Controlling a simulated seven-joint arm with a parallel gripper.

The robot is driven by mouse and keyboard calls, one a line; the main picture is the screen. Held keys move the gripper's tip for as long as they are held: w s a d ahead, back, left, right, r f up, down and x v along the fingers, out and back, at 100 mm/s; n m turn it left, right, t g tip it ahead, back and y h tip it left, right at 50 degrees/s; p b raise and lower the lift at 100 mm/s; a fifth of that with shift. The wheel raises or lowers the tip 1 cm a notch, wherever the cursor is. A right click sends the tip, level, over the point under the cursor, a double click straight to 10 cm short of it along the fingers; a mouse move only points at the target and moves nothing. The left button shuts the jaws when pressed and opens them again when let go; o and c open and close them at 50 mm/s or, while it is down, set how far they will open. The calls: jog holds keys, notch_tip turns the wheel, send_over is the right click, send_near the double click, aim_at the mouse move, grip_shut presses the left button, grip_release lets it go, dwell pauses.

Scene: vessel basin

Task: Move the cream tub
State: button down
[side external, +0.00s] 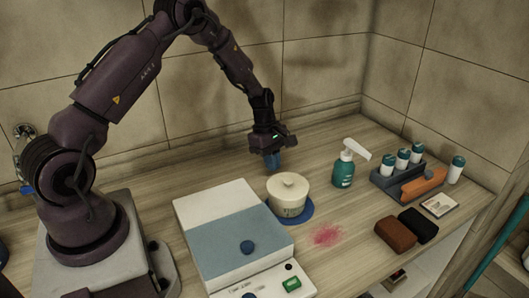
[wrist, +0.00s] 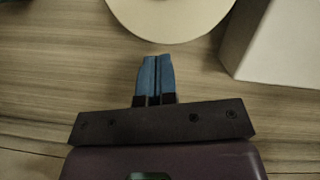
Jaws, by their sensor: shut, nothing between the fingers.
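The cream tub (side external: 287,197) is round with a lidded top and a small knob, and has a printed label on its front. It stands upright on a blue round mat (side external: 305,217). My gripper (side external: 273,162) is above the counter, behind the tub in the side view, with its blue fingers pointing down. In the wrist view the fingers (wrist: 154,80) are pressed together with nothing between them. Part of the tub (wrist: 170,15) shows at the top edge of that view, apart from the fingertips. The rest of it is out of frame.
A white and blue box-shaped device (side external: 235,235) with knobs stands left of the tub. A red stain (side external: 327,235) marks the counter in front.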

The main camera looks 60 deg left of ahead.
jog(key=shift+d, duration=0.3)
jog(key=shift+w+d, duration=0.2)
jog(key=shift+d, duration=0.3)
jog(key=shift+w+d, duration=0.15)
jog(key=shift+d, duration=0.35)
